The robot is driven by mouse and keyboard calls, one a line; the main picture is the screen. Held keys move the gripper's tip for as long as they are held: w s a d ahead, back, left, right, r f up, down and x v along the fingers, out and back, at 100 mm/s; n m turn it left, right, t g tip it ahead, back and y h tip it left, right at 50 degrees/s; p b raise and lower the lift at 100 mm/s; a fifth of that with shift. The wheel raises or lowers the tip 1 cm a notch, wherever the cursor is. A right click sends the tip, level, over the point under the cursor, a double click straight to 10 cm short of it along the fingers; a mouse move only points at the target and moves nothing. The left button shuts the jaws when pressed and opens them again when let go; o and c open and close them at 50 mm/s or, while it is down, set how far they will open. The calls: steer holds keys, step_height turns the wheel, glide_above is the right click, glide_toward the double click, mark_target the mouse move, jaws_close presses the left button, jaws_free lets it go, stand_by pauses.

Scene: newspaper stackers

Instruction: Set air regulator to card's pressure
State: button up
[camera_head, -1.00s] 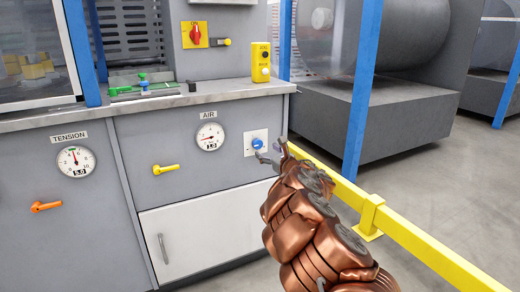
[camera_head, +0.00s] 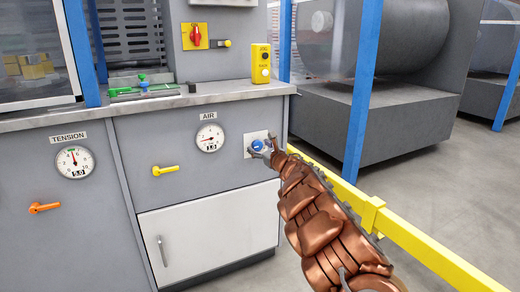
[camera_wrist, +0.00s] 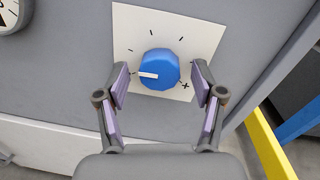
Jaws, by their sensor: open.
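The blue regulator knob (camera_wrist: 160,70) sits on a white plate (camera_wrist: 203,29) with tick marks and a plus sign at lower right. Its white pointer line points left. In the head view the knob (camera_head: 257,146) is right of the AIR gauge (camera_head: 210,138), whose window seems to read 1.0, with a red needle pointing left. My gripper (camera_wrist: 160,82) is open, its two purple-padded fingers on either side of the knob's lower part, with gaps visible; in the head view my gripper (camera_head: 264,150) is at the knob. I cannot make out a pressure card.
A yellow lever (camera_head: 165,170) is left of the AIR gauge. The TENSION gauge (camera_head: 75,161) and an orange lever (camera_head: 44,207) are farther left. A yellow rail (camera_head: 345,190) and blue post (camera_head: 362,95) stand right of the cabinet. A yellow button box (camera_head: 261,63) stands on the counter.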

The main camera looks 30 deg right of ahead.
steer(key=shift+c, duration=0.3)
steer(key=c, duration=1.1)
